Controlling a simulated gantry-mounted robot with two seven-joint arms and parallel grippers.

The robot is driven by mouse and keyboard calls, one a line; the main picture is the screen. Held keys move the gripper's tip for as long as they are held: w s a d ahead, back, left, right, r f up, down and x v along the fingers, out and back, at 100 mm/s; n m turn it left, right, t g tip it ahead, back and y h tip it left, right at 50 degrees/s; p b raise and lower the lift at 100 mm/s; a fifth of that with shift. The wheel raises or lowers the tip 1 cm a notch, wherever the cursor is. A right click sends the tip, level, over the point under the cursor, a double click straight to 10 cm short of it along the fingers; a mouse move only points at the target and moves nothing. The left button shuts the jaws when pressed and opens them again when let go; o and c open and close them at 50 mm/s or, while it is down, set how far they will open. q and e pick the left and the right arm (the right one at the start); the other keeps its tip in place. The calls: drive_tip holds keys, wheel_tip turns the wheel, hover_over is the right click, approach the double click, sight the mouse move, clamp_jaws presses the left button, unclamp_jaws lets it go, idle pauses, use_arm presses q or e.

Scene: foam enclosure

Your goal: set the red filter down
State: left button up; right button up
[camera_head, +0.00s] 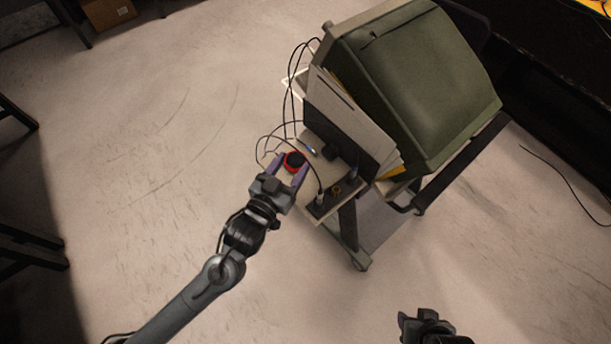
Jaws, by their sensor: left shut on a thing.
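The red filter (294,162) is a small round piece with a red rim and a dark middle. My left gripper (287,168) is shut on it, with the purple-tipped fingers on either side. The filter is at the left end of the cart's top (324,208). I cannot tell whether it touches the surface or is just above it. My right gripper (420,317) is at the bottom edge, away from the cart, and only partly in view. Its fingers are not clear.
A large green case (415,80) and upright folders or boards (350,118) fill the rest of the cart. A power strip (335,197) lies along its near edge. Loose black cables (290,105) loop close to the filter. Open floor (130,150) lies to the left.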

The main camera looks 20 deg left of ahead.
use_arm(q)
drive_tip(key=shift+f+b, duration=0.3)
drive_tip(key=shift+f, duration=0.3)
drive_tip(key=shift+w+f, duration=0.1)
drive_tip(key=shift+f, duration=0.2)
wheel_tip(320, 180, down, 6)
drive_tip(key=b, duration=0.2)
drive_tip(key=shift+a+r+b, duration=0.15)
drive_tip(key=shift+r+b, duration=0.05)
drive_tip(key=shift+b, duration=0.2)
drive_tip(key=shift+w+f, duration=0.1)
drive_tip(key=shift+f, duration=0.25)
wheel_tip(320, 180, down, 3)
drive_tip(key=shift+f+b, duration=0.2)
drive_tip(key=shift+b, duration=0.7)
drive_tip(key=shift+r, duration=0.1)
use_arm(e)
drive_tip(key=f, duration=0.5)
drive_tip(key=shift+w+a+f, duration=0.15)
drive_tip(key=shift+a+f, duration=0.1)
drive_tip(key=shift+f, duration=0.15)
